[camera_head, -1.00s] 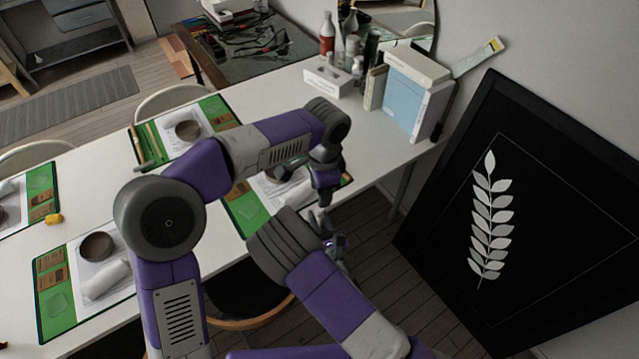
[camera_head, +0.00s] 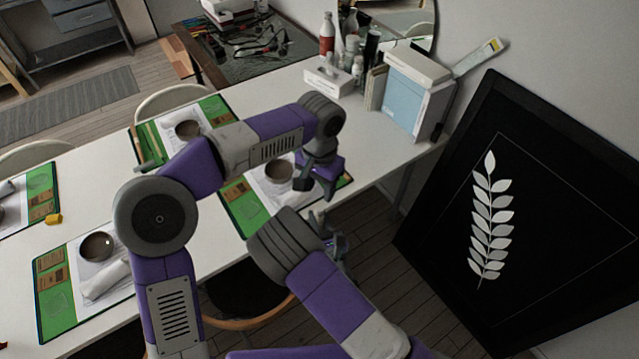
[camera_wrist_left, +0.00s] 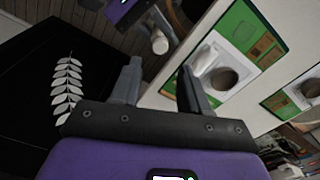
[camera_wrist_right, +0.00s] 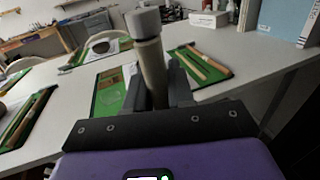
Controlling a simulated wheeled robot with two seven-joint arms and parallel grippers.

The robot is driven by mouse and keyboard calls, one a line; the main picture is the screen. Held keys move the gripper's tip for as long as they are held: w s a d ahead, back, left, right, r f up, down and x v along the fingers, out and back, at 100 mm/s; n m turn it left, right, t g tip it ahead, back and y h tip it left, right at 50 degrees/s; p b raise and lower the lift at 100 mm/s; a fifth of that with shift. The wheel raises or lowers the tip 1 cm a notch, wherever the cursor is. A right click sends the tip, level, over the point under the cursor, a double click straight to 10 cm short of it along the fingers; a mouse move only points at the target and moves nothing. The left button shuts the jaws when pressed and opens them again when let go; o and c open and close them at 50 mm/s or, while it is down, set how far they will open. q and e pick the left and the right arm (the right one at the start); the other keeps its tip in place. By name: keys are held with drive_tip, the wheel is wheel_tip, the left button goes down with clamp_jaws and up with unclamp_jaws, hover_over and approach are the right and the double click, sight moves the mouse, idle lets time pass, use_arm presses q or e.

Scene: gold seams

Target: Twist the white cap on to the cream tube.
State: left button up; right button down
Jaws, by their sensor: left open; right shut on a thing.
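The cream tube (camera_wrist_right: 153,72) stands upright between the fingers of my right gripper (camera_wrist_right: 157,80), which is shut on it. The white cap (camera_wrist_right: 143,22) sits on the tube's top end and looks light grey in the right wrist view. I cannot tell how tightly it is seated. The cap (camera_wrist_left: 160,45) also shows in the left wrist view, beyond the fingertips of my left gripper (camera_wrist_left: 158,72). The left gripper is open, empty and apart from the cap. In the head view the left gripper (camera_head: 314,184) is above the right gripper (camera_head: 335,245).
The white table (camera_head: 225,225) bears several green mats (camera_head: 241,212) with bowls (camera_head: 279,172) and papers. A white box (camera_head: 329,82), bottles and a blue file box (camera_head: 405,95) stand at its far right. A black framed panel (camera_head: 550,200) leans at the right.

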sight(319, 208)
use_arm(q)
wheel_tip(319, 208, down, 8)
drive_tip(key=shift+r, duration=0.2)
idle(0.3)
clamp_jaws()
drive_tip(key=shift+o, duration=0.5)
unclamp_jaws()
wheel_tip(319, 208, up, 12)
idle(0.7)
